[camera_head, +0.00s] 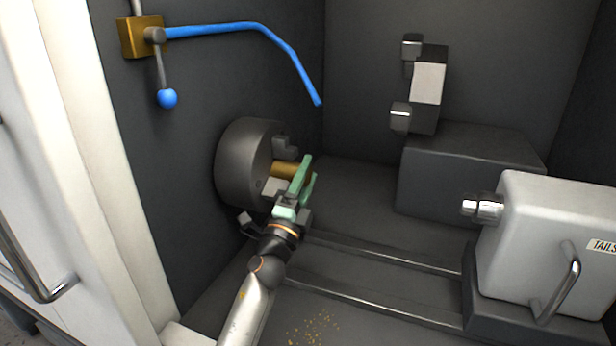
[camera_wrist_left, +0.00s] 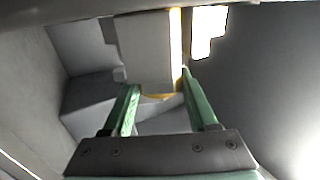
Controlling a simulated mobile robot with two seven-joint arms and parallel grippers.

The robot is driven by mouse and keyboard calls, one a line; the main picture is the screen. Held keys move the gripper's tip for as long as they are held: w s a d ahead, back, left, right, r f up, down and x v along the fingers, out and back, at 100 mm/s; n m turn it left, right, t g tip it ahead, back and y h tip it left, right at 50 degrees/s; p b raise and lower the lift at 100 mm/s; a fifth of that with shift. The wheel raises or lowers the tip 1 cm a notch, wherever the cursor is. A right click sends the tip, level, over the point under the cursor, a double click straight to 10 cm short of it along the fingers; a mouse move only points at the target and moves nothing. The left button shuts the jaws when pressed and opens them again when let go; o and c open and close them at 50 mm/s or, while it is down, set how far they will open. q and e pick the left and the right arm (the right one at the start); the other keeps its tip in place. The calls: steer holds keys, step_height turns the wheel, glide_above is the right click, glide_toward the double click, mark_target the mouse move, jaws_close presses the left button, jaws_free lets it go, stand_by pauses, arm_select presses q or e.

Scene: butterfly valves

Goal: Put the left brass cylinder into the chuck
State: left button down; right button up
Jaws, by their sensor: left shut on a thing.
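The dark round chuck (camera_head: 238,165) is mounted on the left wall, with grey jaws on its face. A brass cylinder (camera_head: 284,169) lies roughly level in front of the chuck face, its chuck-side end among the jaws. How deep it sits cannot be told. My left gripper (camera_head: 308,169), with green fingers, is shut on the cylinder at its outer end. In the left wrist view, brass (camera_wrist_left: 160,97) shows between the green fingers, and a grey block, seemingly a chuck jaw (camera_wrist_left: 145,45), hides much of it. My right gripper is not in view.
A blue hose (camera_head: 250,27) and a blue-knobbed lever (camera_head: 167,98) hang above the chuck. A grey tailstock (camera_head: 540,235) stands at the right on rails (camera_head: 385,256). A tool post (camera_head: 427,85) stands on a dark block (camera_head: 465,165) behind. Brass chips (camera_head: 313,328) lie on the floor.

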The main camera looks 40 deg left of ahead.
arm_select(q)
steer(key=shift+s+a, duration=0.1)
steer(key=shift+a, duration=0.15)
steer(key=shift+c, duration=1.2)
jaws_free()
steer(key=shift+o, duration=0.7)
steer(key=shift+f, duration=0.4)
steer(key=shift+d+r, duration=0.1)
steer(key=shift+r, duration=0.05)
steer(key=shift+o, duration=0.5)
steer(key=shift+d+r, duration=0.1)
steer(key=shift+d, duration=0.1)
steer(key=shift+w+d, duration=0.25)
steer(key=shift+d, duration=0.5)
steer(key=shift+d+b, duration=0.25)
steer(key=shift+b, duration=0.05)
